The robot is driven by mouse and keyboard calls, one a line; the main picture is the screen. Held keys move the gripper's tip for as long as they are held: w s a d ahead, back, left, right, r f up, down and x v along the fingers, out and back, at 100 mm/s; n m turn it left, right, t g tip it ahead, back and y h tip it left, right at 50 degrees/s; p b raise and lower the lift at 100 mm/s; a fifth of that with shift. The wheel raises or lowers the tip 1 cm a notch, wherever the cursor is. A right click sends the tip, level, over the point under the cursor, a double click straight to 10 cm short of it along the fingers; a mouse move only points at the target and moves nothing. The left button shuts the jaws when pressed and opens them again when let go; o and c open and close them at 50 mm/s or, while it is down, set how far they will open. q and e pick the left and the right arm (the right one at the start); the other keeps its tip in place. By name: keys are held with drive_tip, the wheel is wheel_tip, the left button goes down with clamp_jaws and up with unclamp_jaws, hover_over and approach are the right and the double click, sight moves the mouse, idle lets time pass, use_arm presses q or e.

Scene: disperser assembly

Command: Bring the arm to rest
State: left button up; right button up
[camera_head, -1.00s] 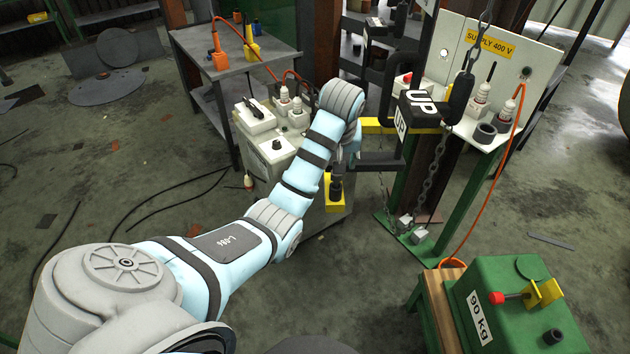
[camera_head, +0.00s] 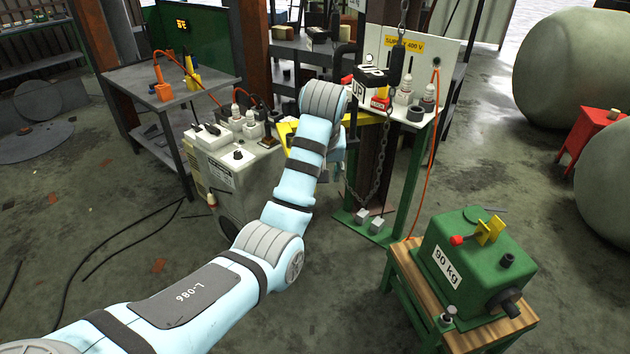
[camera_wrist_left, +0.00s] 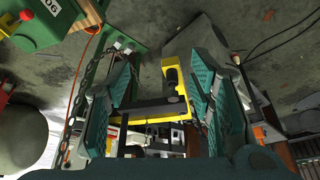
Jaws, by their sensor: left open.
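My left arm (camera_head: 190,295) reaches from the lower left to the middle of the head view. Its gripper is mostly hidden there behind the wrist. In the left wrist view my left gripper (camera_wrist_left: 164,75) is open, with its teal pads wide apart and nothing held between them. A yellow bracket with a black upright part (camera_wrist_left: 172,92) shows between and beyond the pads; I see no clear contact. My right gripper is not in view.
A green 90 kg box (camera_head: 470,255) stands on a wooden-topped stand at the right. A grey cabinet (camera_head: 225,175) is left of the wrist. Open floor lies between.

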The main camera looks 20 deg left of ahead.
use_arm(q)
drive_tip(key=w+r+m+t, duration=0.2)
drive_tip(key=w+t, duration=0.2)
drive_tip(key=w, duration=0.4)
drive_tip(key=w+f+m+t, duration=0.1)
drive_tip(key=w+f, duration=0.2)
drive_tip(key=f, duration=0.4)
drive_tip(key=s+f+m+h, duration=0.1)
drive_tip(key=s+f, duration=0.3)
drive_tip(key=f, duration=0.9)
drive_tip(key=s+f+m, duration=0.1)
drive_tip(key=s+f, duration=0.4)
drive_tip(key=f, duration=0.8)
drive_tip(key=s+a+f+g, duration=0.2)
drive_tip(key=s+f+g, duration=0.1)
drive_tip(key=s+f, duration=1.7)
drive_tip(key=s+a+f+g, duration=0.1)
drive_tip(key=s+f+g, duration=0.1)
drive_tip(key=s, duration=1.4)
drive_tip(key=s+a+f+g, duration=0.1)
drive_tip(key=s+f+g, duration=0.2)
drive_tip(key=s, duration=1.4)
drive_tip(key=shift+f, duration=0.25)
